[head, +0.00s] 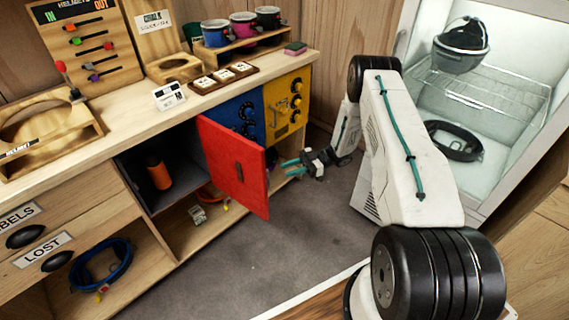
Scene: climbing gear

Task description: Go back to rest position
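My gripper (286,169) hangs low over the floor, right of the open red cabinet door (235,165). Its two teal fingers point left toward the door and look apart, with nothing seen between them. The white arm reaches from the lower right, bends at a raised elbow and runs down to the gripper. The arm hides part of the floor and of the lit cabinet on the right.
The red door swings out over the grey floor (260,255). Blue and yellow panels (284,105) stand beside it. The wooden counter (110,135) holds mugs, signs and racks. The lit cabinet's wire shelf (480,95) is near the arm; a dark helmet (461,45) hangs above.

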